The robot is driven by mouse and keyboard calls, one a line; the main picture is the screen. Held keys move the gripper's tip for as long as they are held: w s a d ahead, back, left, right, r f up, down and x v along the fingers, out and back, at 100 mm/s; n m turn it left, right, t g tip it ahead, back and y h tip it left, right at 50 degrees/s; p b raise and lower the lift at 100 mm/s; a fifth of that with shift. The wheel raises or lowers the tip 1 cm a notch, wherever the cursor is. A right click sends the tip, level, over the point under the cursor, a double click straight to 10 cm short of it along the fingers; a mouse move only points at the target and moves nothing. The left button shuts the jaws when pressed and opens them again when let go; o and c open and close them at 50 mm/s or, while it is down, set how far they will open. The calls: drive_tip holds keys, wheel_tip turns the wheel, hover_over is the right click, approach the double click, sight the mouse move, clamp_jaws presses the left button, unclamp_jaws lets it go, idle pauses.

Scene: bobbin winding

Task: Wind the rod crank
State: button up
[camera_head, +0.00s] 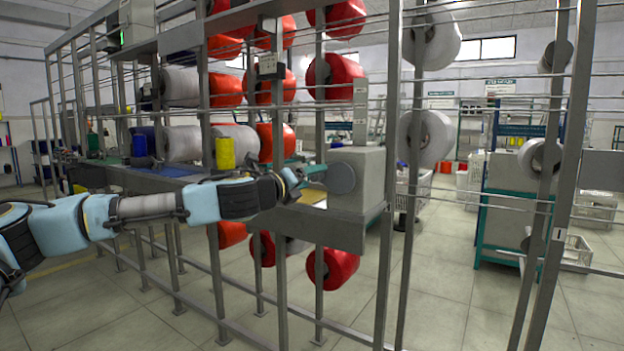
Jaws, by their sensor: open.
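A grey winding box (362,183) stands on a grey beam in the metal frame, right of the picture's middle. A round grey disc (340,178) is on its left face. My gripper (304,178) is at the end of my light-blue arm, which reaches in from the left. It is just left of the disc, open, and small in the picture. I cannot make out a rod crank clearly; my gripper may hide part of it. I cannot tell whether the fingers touch anything.
Upright posts (392,120) and thin horizontal rods cross in front of the box. Red spools (333,268) and white spools (425,137) hang on the frame. A yellow spool (225,153) stands behind my arm. Open tiled floor (440,300) lies at the lower right.

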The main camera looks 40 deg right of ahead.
drive_tip(key=v, duration=0.6)
drive_tip(key=shift+a, duration=0.35)
drive_tip(key=shift+s, duration=0.1)
